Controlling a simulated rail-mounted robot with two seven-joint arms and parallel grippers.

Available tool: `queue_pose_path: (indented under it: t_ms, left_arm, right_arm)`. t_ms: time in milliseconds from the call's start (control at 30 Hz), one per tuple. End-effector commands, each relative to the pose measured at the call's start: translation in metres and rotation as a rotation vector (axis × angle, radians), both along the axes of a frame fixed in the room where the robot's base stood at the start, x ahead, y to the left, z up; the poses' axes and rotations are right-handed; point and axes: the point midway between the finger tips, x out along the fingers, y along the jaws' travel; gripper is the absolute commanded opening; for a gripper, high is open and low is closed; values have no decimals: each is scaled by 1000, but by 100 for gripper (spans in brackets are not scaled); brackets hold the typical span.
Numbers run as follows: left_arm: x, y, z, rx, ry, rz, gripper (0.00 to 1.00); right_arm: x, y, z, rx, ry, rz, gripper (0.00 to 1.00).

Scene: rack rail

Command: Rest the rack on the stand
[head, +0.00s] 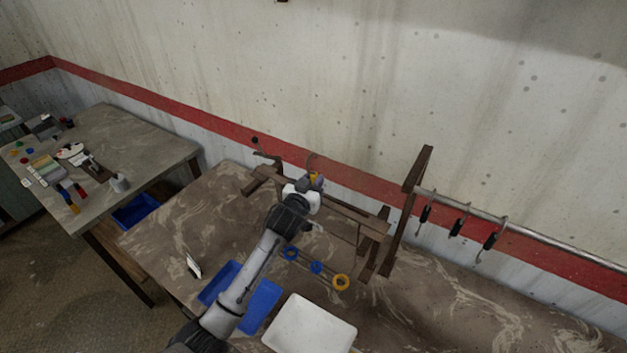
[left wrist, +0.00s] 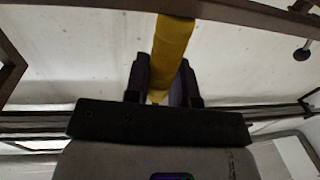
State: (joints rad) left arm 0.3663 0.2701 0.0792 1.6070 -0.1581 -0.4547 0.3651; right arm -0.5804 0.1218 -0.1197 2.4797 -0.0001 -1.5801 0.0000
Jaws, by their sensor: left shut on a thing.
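My left gripper (head: 314,182) is shut on a yellow grip, which shows as a yellow bar (left wrist: 172,50) between the two dark fingers in the left wrist view. The grip appears to belong to a brown rack (head: 350,213) of thin bars above the back of the table; brown bars (left wrist: 250,14) also cross the top of the left wrist view. Brown end pieces (head: 376,250) stand at its right and others lie at its left; I cannot tell which belong to the stand, or whether rack and stand touch. My arm hides part of them. My right gripper is not in view.
A tall brown post (head: 410,200) carries a metal rail (head: 545,241) with several black-handled hooks. A blue tray (head: 262,303), a white tray (head: 311,325) and blue and yellow rings (head: 341,282) are in front. Another table (head: 140,150) with small items stands at left.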

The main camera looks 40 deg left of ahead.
Motion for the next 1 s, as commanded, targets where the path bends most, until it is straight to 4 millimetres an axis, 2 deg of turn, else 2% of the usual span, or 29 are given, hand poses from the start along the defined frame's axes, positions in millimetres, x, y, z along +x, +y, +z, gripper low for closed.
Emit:
queue_pose_path:
  t_ms: [867, 900, 1000]
  left_arm:
    - [0, 0, -2, 1, -5, 0, 0]
    - [0, 0, -3, 1, -5, 0, 25]
    - [0, 0, -3, 1, -4, 0, 34]
  right_arm:
    - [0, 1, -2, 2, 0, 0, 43]
    - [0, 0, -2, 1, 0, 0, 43]
    - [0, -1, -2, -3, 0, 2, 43]
